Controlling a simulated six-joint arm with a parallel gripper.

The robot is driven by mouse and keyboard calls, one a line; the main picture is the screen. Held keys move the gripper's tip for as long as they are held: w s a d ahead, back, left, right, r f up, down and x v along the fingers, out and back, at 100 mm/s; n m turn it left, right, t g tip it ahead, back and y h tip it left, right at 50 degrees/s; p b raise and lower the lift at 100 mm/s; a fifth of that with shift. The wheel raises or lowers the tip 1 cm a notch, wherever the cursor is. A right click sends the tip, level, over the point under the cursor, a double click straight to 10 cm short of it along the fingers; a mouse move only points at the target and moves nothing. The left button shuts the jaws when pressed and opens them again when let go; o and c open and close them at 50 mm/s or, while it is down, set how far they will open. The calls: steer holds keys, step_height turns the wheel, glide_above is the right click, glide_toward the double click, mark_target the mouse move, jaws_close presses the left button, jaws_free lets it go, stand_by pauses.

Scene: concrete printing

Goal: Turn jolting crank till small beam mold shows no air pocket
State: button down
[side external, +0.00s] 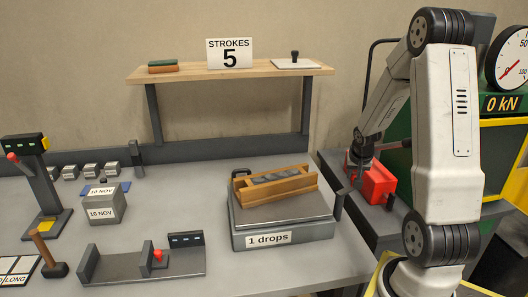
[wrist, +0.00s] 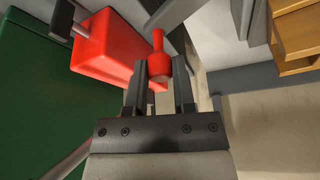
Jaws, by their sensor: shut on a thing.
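The small wooden beam mold (side external: 275,192) lies on the grey jolting table (side external: 285,224), whose label reads "1 drops". Grey fill (side external: 274,177) with an uneven, lumpy top shows in it; air pockets cannot be told at this size. A corner of the mold shows in the wrist view (wrist: 298,38). A grey crank arm (side external: 341,204) stands at the table's right side. My gripper (wrist: 158,68) is shut on a red crank knob (wrist: 158,45), with one finger on each side. In the side view my gripper (side external: 357,168) is partly hidden and its fingertips are unclear.
A red box (side external: 377,184) stands close to my gripper, beside a green machine with a dial reading 0 kN (side external: 502,104). A shelf (side external: 180,75) behind holds a "STROKES 5" sign (side external: 230,53). A mallet (side external: 47,256), gauge and grey cube (side external: 105,207) are on the left.

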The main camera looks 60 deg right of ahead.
steer(key=s+a+m+g+y, duration=0.1)
steer(key=a+m+g+y, duration=0.3)
steer(key=m, duration=2)
steer(key=a+g, duration=0.2)
steer(key=a, duration=0.3)
steer(key=shift+g+y, duration=0.3)
stand_by(0.4)
steer(key=c, duration=0.7)
jaws_free()
steer(key=shift+c, duration=0.2)
steer(key=v, duration=0.7)
steer(key=shift+r, duration=0.4)
